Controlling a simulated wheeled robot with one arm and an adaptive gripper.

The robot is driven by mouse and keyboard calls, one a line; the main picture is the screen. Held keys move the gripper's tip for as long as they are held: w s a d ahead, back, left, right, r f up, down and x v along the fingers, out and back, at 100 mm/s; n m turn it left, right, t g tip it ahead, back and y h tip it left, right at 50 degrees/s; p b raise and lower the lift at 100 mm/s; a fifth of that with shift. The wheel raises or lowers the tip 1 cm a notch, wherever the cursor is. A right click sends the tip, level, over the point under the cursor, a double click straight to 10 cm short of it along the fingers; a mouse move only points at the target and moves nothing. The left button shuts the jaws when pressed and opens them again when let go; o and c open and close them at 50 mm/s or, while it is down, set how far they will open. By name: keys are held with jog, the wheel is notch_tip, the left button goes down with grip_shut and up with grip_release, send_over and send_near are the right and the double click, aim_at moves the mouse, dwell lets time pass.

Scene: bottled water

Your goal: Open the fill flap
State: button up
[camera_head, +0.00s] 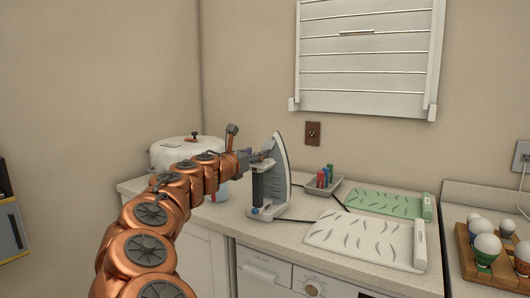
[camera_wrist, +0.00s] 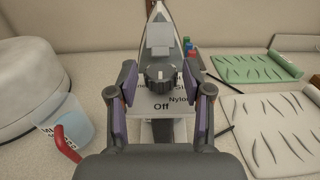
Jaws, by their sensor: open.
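The iron (camera_head: 281,180) stands upright on its heel on the counter, its pointed tip up. In the wrist view the iron (camera_wrist: 157,14) shows its dial (camera_wrist: 160,78) and a label reading "Off" and "Nylon". A small light grey square piece (camera_wrist: 160,38), which looks like the fill flap, lies above the dial; it appears closed. My gripper (camera_wrist: 165,80) is open and its purple-padded fingers are on either side of the dial, with nothing held between them. In the head view my gripper (camera_head: 247,158) is at the iron's left side; whether it touches is unclear.
A clear cup with a red handle (camera_wrist: 66,138) stands at left, near a round white appliance (camera_head: 172,151). Right of the iron lie a green mat (camera_head: 385,203), a white mat (camera_head: 365,235) and a tray of coloured items (camera_head: 335,188). A dark cord runs behind the iron.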

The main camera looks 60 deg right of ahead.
aim_at(268, 146)
jog(key=shift+w+d, duration=0.1)
jog(key=shift+d, duration=3)
jog(key=c, duration=0.9)
